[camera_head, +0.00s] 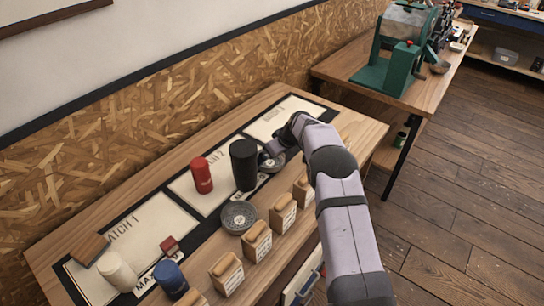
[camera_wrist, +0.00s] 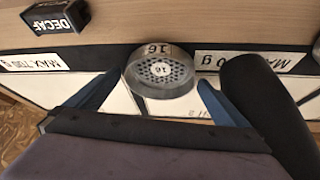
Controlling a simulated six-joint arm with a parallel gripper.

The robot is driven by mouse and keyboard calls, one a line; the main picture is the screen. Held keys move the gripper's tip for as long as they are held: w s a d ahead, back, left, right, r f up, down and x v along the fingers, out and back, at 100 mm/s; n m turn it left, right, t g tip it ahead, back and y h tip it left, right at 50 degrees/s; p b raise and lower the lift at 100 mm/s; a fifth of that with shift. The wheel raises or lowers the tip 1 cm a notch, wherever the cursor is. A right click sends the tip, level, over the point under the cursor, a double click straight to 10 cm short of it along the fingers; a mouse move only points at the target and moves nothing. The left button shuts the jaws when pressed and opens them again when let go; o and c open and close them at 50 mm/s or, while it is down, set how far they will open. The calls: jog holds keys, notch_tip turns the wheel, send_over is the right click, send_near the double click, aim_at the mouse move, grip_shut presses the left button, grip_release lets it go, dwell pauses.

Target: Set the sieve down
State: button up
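A round grey sieve marked 16 (camera_wrist: 160,72) sits between the two blue fingertips of my gripper (camera_wrist: 160,78) in the wrist view. Both fingertips appear to meet its sides. In the head view the sieve (camera_head: 271,163) shows partly behind my gripper (camera_head: 276,150), right of the black canister (camera_head: 243,165). It is over or on the dark strip along the batch cards; I cannot tell whether its base touches the table. A second dark sieve (camera_head: 238,217) lies flat on the table nearer the camera.
The black canister also shows close beside my right finger in the wrist view (camera_wrist: 262,105). Red (camera_head: 202,175), white (camera_head: 117,271) and blue (camera_head: 171,280) canisters stand leftward. Several small wooden-topped boxes (camera_head: 257,241) line the front edge. The Batch 3 card (camera_head: 285,118) looks clear.

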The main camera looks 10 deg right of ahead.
jog(key=shift+r, duration=0.25)
jog(key=b+v, duration=0.3)
jog(key=v, duration=0.9)
jog(key=shift+f, duration=0.1)
